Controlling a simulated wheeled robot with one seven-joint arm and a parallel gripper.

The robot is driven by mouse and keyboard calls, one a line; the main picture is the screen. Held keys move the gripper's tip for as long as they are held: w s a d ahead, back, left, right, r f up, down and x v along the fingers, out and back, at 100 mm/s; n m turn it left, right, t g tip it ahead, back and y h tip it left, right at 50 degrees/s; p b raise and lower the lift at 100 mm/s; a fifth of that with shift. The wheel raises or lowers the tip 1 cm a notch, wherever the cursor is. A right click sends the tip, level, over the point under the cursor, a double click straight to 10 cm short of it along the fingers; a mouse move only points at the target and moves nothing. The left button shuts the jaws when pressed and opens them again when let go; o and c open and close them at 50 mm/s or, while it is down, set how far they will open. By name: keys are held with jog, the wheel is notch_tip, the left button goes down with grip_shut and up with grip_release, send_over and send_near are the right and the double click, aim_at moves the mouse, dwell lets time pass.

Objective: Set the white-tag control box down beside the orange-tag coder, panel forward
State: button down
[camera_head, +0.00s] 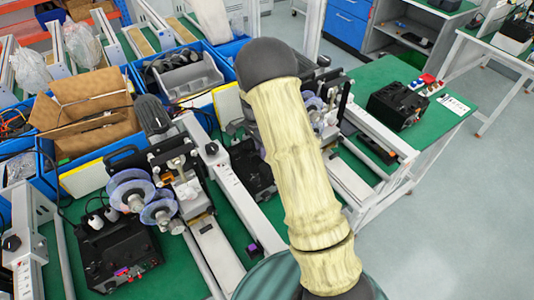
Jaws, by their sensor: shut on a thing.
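My arm with its pale ribbed cover crosses the middle of the view, and my gripper is not visible, nor is anything it might hold. A coder with clear reels (135,192) stands at left centre. Another coder (322,115) is partly hidden right of my arm. A black control box (118,250) with a small pink-purple mark sits on the green bench at lower left. Another black control box (398,106) sits on the green bench at right. A dark box (250,166) is partly hidden by my arm. I cannot make out which carries a white or orange tag.
Pale rails (232,190) run between the coders. An open cardboard box (88,100) and blue bins (205,60) fill the upper left. Red and blue buttons (428,82) and a white card (453,104) lie on the right bench. Grey floor (450,220) is clear at right.

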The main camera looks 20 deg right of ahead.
jog(key=shift+r, duration=0.1)
jog(key=shift+f+p, duration=0.8)
jog(key=shift+f, duration=0.6)
jog(key=shift+s+f, duration=0.15)
jog(key=shift+f, duration=0.25)
jog(key=c, duration=1.9)
grip_release()
jog(key=shift+s+f, duration=0.1)
jog(key=shift+f, duration=0.1)
jog(key=o, duration=0.4)
jog(key=shift+s, duration=0.1)
jog(key=shift+c, duration=0.2)
jog(key=shift+o, duration=0.2)
jog(key=shift+s+r, duration=0.1)
jog(key=shift+s, duration=0.05)
